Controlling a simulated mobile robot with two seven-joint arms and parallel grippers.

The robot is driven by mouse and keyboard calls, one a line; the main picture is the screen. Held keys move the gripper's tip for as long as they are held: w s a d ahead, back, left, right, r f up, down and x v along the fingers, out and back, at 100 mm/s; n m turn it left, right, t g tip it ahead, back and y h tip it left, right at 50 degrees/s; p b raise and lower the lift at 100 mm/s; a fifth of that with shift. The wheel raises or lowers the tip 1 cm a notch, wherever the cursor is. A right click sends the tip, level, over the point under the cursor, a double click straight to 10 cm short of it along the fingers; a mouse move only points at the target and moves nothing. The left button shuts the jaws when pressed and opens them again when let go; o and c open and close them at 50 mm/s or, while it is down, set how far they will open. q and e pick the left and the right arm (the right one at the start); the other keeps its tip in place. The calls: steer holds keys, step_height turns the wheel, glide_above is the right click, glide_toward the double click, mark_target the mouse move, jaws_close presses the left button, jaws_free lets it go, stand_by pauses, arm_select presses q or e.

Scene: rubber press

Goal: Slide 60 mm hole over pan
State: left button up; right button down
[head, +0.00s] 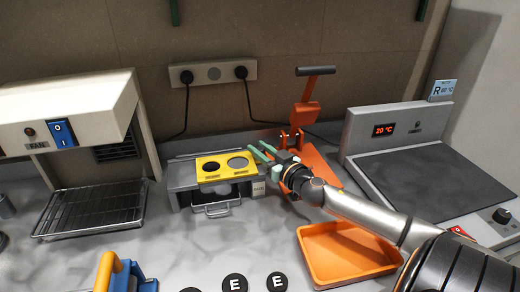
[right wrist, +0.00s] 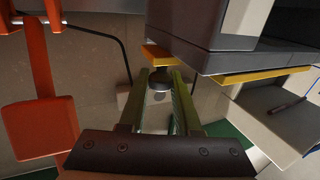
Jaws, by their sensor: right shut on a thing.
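A yellow slide plate (head: 225,176) with two round holes lies on top of a grey box (head: 183,178). The left hole (head: 212,166) looks dark; the right hole (head: 238,163) is larger and shows grey. Hole sizes cannot be read. My right gripper (head: 263,151) is at the plate's right end. In the right wrist view its green fingers (right wrist: 160,100) are shut on a small knob (right wrist: 159,84) beside a yellow end piece (right wrist: 160,55) of the plate. I cannot clearly make out a pan; the box's inside is mostly hidden. My left gripper is out of view.
An orange lever press (head: 305,115) stands behind my right arm. An orange tray (head: 345,252) lies front right, a hot plate (head: 425,165) far right. A fan hood (head: 65,110) and wire rack (head: 95,212) stand left. A drawer handle (head: 216,210) sticks out in front of the box.

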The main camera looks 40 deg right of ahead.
mark_target(235, 167)
stand_by(0.3)
steer(key=w+a, duration=0.1)
steer(key=a, duration=0.1)
steer(key=w+a+p, duration=0.1)
steer(key=a, duration=0.1)
steer(key=w+a, duration=0.1)
steer(key=a, duration=0.1)
steer(key=shift+w+a+p, duration=0.25)
steer(key=shift+w+p, duration=0.05)
steer(key=shift+p, duration=0.05)
steer(key=shift+a, duration=0.2)
steer(key=c, duration=0.6)
jaws_free()
steer(key=shift+w+a, duration=0.15)
steer(key=shift+s+f, duration=0.1)
steer(key=shift+s, duration=0.5)
steer(key=shift+s+a+b, duration=0.2)
steer(key=shift+s+b, duration=0.05)
steer(key=shift+s, duration=1.35)
steer(key=shift+s+a+b, duration=0.15)
steer(key=shift+s+b, duration=0.1)
steer(key=shift+s, duration=1.35)
